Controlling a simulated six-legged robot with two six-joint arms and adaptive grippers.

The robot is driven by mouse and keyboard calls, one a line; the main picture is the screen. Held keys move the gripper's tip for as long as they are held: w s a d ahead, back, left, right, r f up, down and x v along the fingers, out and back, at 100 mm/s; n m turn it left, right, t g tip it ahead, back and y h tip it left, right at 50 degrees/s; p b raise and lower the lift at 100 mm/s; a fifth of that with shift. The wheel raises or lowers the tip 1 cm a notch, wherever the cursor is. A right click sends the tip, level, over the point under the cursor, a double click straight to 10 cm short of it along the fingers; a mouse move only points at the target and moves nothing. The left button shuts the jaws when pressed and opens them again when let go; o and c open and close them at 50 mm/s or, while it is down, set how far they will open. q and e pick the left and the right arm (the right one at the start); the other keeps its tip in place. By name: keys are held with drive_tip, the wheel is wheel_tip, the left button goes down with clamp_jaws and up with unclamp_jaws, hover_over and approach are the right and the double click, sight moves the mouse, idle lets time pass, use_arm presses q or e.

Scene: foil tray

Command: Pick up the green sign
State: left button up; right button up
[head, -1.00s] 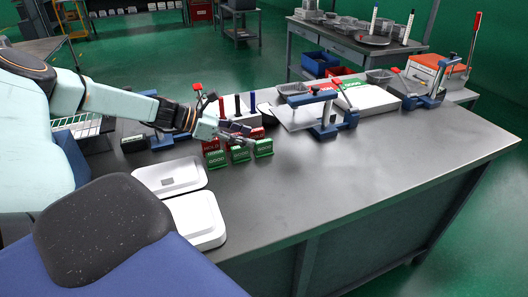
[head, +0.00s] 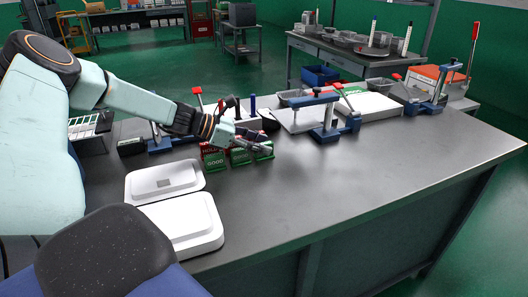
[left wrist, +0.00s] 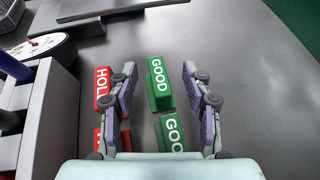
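Several green signs marked GOOD stand in a row on the grey table, among them the left one (head: 215,161), with red HOLD signs (head: 210,147) just behind. My left gripper (head: 258,142) is over the right end of this row and partly hides the signs. In the left wrist view the gripper (left wrist: 158,74) is open, and one green sign (left wrist: 159,84) lies between its two fingers with gaps on both sides. A second green sign (left wrist: 172,133) shows nearer the wrist. A red sign (left wrist: 103,88) is beside the left finger, partly covered by it. My right gripper is out of view.
Two white trays (head: 187,224) lie at the table's near left. A blue clamp fixture (head: 325,127) and white board (head: 368,106) stand to the right. A stamp or marker holder (head: 250,121) is behind the signs. The table's right front is clear.

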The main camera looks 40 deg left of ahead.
use_arm(q)
clamp_jaws()
idle(0.5)
